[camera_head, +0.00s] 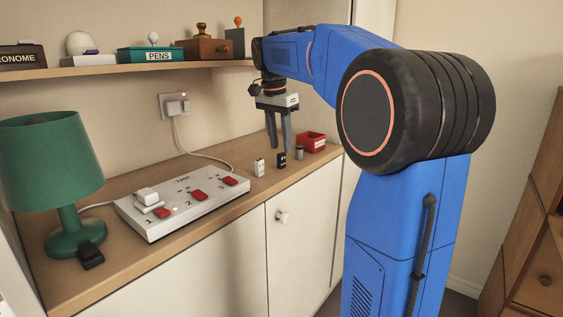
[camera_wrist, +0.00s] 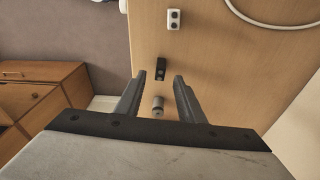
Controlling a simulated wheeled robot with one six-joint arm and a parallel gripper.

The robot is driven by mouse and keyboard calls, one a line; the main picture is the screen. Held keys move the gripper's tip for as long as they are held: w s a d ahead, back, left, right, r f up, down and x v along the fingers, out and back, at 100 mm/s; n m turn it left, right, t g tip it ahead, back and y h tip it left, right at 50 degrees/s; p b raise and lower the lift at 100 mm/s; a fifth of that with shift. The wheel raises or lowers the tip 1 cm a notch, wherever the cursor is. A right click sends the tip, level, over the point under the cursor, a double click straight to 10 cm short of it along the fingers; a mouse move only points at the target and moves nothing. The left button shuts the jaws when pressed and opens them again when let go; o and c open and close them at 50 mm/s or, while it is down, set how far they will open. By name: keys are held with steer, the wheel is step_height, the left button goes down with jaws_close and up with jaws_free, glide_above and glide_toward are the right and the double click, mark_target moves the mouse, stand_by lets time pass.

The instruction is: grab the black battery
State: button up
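The black battery (camera_head: 282,160) stands on the wooden counter, between a white battery (camera_head: 259,168) and a grey cylinder (camera_head: 299,153). In the wrist view the black battery (camera_wrist: 161,70) lies just beyond my fingertips, roughly centred between them. My gripper (camera_head: 280,149) points down over the counter at the black battery, open and empty. In the wrist view its two fingers (camera_wrist: 160,76) are spread apart, with the grey cylinder (camera_wrist: 158,104) visible between them. The white battery (camera_wrist: 174,19) is farther up that view.
A red box (camera_head: 311,142) stands behind the grey cylinder. A white power strip (camera_head: 190,200) with red switches and a green lamp (camera_head: 52,165) are to the left. A shelf (camera_head: 150,66) holding several items runs above. A cable (camera_head: 205,155) hangs from the wall socket.

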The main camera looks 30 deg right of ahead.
mark_target(281, 153)
steer(key=shift+d+f, duration=0.2)
steer(key=shift+f, duration=2.1)
jaws_close()
